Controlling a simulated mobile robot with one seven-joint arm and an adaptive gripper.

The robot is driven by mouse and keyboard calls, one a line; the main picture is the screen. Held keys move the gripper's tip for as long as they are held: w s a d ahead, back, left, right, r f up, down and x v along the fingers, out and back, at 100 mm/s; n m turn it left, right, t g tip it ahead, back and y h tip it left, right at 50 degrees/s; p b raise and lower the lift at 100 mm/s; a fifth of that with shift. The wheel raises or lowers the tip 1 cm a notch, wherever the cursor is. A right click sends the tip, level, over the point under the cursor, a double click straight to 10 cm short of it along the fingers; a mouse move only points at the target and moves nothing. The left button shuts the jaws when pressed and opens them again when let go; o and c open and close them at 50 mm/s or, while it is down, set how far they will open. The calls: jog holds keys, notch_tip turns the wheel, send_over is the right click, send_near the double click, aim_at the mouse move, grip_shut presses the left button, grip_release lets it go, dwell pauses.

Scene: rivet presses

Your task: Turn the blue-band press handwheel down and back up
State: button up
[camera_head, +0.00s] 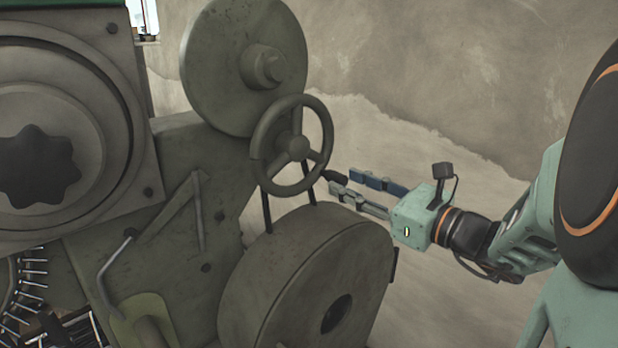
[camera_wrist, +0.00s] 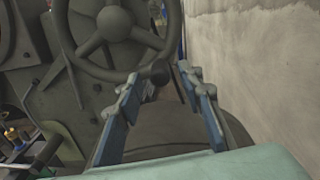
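The dark metal handwheel (camera_head: 298,147) with spokes stands on the press, left of my gripper (camera_head: 345,181). It fills the top of the wrist view (camera_wrist: 113,24). No blue band shows clearly on the press in the head view.
A large round drum (camera_head: 300,285) sits just below the wheel, and a big disc (camera_head: 245,65) stands above it. Another machine body (camera_head: 60,110) is at left. A plastered wall (camera_head: 460,80) rises behind; the space between it and my arm looks clear.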

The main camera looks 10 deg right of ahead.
jog(key=shift+x, duration=1.45)
jog(key=shift+c, duration=0.4)
grip_shut()
